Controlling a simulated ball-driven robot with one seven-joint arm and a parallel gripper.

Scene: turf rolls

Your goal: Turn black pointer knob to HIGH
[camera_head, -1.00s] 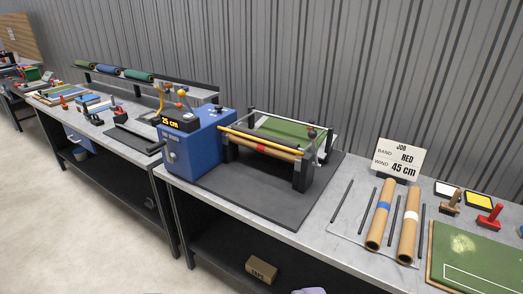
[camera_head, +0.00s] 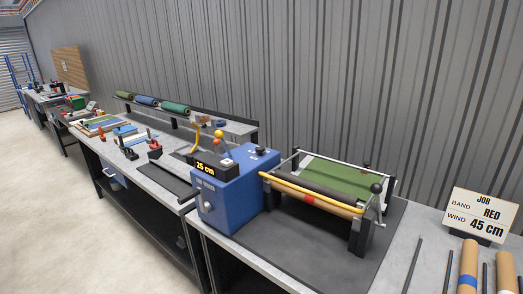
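A blue machine box (camera_head: 236,205) stands on the bench in the middle of the view. A small black knob (camera_head: 261,152) shows on its top; it is too small to tell which way it points or to read any HIGH label. A display (camera_head: 208,169) on the box reads 25 cm. My gripper is not in view.
A roller frame with green turf (camera_head: 335,178) sits right of the box on a dark mat (camera_head: 290,243). Cardboard tubes (camera_head: 468,262) lie at lower right. The floor (camera_head: 60,200) at left is clear.

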